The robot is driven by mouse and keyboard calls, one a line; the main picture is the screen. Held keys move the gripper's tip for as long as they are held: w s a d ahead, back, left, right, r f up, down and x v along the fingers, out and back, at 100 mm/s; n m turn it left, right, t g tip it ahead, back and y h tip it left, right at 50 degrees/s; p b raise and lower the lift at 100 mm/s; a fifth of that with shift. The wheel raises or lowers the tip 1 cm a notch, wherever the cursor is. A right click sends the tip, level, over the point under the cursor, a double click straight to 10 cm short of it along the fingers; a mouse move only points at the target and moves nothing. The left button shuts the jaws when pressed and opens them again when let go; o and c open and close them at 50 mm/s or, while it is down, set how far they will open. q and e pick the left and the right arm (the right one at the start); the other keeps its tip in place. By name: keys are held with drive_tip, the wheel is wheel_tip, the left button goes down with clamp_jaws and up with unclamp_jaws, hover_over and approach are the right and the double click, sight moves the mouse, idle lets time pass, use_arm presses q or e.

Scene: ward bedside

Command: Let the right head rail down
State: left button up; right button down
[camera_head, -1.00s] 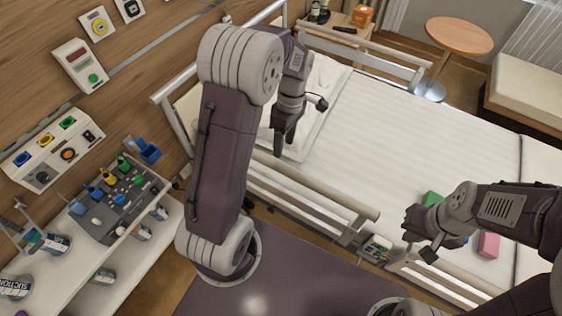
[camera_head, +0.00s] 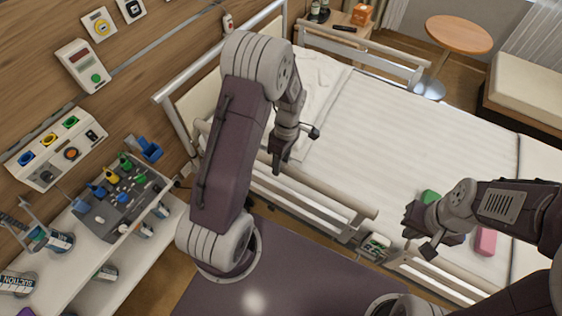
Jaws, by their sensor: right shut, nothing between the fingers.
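The near-side head rail (camera_head: 325,192) runs along the bed's near edge, beside the pillow end. I take it as the right head rail. It looks raised, and its left part is partly hidden behind my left arm. My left gripper (camera_head: 277,166) points down just above the rail's left part. Whether it touches the rail, and whether its fingers are open, I cannot tell. My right gripper (camera_head: 414,226) is shut and empty, near the bed's near edge towards the foot. A small panel (camera_head: 377,243) sits at the rail's foot-side end.
The near foot rail (camera_head: 435,278) lies below my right gripper. The far head rail (camera_head: 365,52) is up. A pink block (camera_head: 485,242) and a green block (camera_head: 430,197) lie on the bed (camera_head: 420,130). A cluttered shelf (camera_head: 120,240) stands at the left.

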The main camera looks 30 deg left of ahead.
use_arm(q)
clamp_jaws()
drive_tip(key=shift+w, duration=0.1)
idle(1.1)
